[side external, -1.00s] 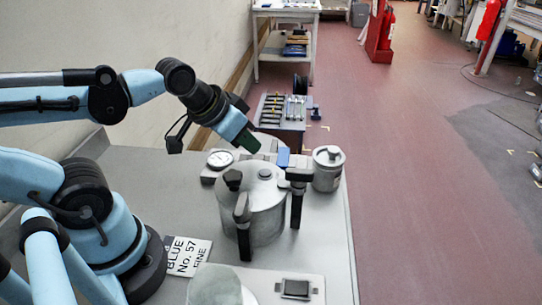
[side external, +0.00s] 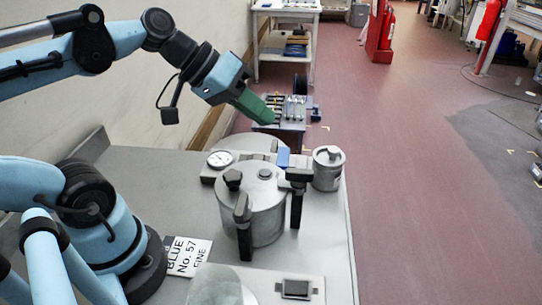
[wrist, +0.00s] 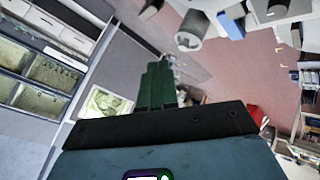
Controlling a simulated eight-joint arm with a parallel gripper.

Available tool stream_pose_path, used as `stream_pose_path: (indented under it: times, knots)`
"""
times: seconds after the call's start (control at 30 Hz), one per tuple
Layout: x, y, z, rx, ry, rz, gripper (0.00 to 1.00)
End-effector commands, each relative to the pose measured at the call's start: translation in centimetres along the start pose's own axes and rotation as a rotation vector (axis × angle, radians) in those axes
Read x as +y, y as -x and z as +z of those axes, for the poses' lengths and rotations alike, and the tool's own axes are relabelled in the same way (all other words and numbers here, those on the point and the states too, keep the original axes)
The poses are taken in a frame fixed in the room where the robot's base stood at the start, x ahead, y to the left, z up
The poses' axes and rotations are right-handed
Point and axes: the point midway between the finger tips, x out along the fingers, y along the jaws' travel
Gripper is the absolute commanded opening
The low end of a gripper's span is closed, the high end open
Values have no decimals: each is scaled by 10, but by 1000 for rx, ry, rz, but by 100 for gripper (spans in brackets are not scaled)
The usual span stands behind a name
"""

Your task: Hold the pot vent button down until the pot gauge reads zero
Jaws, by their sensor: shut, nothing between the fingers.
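The metal pot (side external: 264,212) stands on the bench in the side view, its lid held by black-handled clamps. A round white-faced gauge (side external: 220,159) sits behind it to the left; its needle is too small to read. A small blue block (side external: 283,157) shows behind the lid and also in the wrist view (wrist: 231,25); I cannot tell whether it is the vent button. My gripper (side external: 270,118) has green fingers, shut and empty, raised above and behind the pot, pointing down to the right. The fingers (wrist: 158,68) also show together in the wrist view, touching nothing.
A grey lidded canister (side external: 328,170) stands right of the pot, near the bench edge. A rack of tools (side external: 283,110) is beyond the bench. A sign (side external: 187,256) and a small dark-topped block (side external: 297,289) lie in front. The floor at right is open.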

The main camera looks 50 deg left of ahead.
Motion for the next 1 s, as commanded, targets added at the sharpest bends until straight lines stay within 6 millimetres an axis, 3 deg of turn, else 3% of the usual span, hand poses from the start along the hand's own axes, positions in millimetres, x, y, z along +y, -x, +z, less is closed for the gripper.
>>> stream_pose_path:
  times: [0.17,0.7,1.0]
  knots:
    - [-4,-6,4,0,0,-1,0]
    - [-38,-52,36,0,0,-1,0]
    - [-44,-61,44,0,0,-1,0]
